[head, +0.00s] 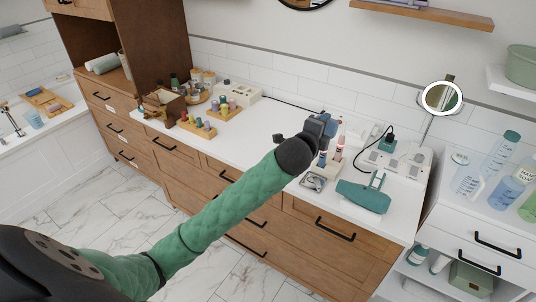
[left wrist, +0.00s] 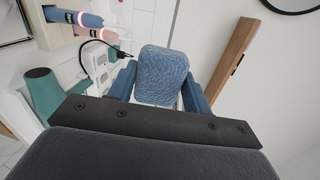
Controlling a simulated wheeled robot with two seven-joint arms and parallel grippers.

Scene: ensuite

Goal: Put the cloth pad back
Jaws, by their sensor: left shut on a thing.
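The cloth pad (left wrist: 163,75) is a soft blue rounded block. In the left wrist view it sits between the two blue fingers of my left gripper (left wrist: 160,88), which is shut on it. In the head view my left gripper (head: 325,127) is above the back of the white counter (head: 262,130), near the upright tubes; the pad cannot be clearly told from the fingers there. My right gripper is not in view.
Blue and pink tubes (head: 338,155) stand close below the gripper. A teal hair dryer (head: 364,194), a small grey tray (head: 313,181) and a lit round mirror (head: 440,98) are to the right. Wooden trays with bottles (head: 198,128) are at left. The counter's middle is clear.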

